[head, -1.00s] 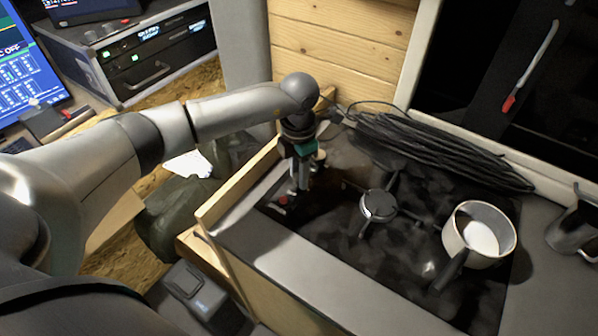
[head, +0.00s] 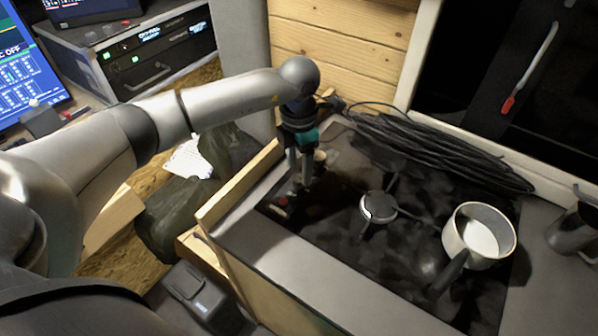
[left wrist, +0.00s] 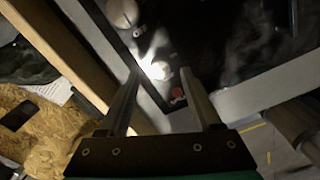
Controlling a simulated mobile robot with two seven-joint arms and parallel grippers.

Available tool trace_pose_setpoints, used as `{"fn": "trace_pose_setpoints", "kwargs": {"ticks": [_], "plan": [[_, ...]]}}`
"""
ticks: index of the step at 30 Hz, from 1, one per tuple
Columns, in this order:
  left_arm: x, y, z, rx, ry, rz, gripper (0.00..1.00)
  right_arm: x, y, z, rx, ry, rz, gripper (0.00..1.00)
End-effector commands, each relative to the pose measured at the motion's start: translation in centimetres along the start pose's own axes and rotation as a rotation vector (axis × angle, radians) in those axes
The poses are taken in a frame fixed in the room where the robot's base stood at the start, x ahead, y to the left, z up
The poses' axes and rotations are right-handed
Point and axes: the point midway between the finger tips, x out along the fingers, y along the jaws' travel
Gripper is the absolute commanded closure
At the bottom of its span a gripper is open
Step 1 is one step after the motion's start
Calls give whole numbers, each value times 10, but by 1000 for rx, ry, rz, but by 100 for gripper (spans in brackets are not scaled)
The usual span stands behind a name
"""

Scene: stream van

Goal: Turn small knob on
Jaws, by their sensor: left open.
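My left gripper (head: 299,184) points down over the left end of the dark stove top (head: 400,250), its fingers apart. In the left wrist view, a small pale round knob (left wrist: 161,70) is brightly lit between the tips of the open left gripper (left wrist: 160,76). I cannot tell whether the fingers touch it. A red spot (left wrist: 178,94) lies close by, near the right finger; it also shows in the head view (head: 283,201). A larger pale knob (left wrist: 122,12) is farther up; in the head view it (head: 320,156) stands behind the fingers. My right gripper is out of view.
A burner (head: 378,207) and a pale pot (head: 478,235) with a dark handle are to the right. A black cable coil (head: 430,150) lies along the back. A wooden edge (head: 235,187) borders the stove's left side.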

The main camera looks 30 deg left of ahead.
Motion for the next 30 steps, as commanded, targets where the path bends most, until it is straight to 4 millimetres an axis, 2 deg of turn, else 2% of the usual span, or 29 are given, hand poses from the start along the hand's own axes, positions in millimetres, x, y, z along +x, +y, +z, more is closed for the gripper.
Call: {"fn": "trace_pose_setpoints", "kwargs": {"ticks": [3,9,15,21,30], "plan": [[-32,1,1,1,-6,3,35,-1,0,0,0,0,0,60],[-79,1,1,0,-5,3,35,0,0,0,0,0,0,60],[-110,1,1,-1,-4,2,35,0,0,0,0,0,0,60],[-122,0,0,-1,-2,1,35,0,0,0,0,0,0,60],[-122,0,0,-1,-1,1,35,0,0,0,0,0,0,60]]}}
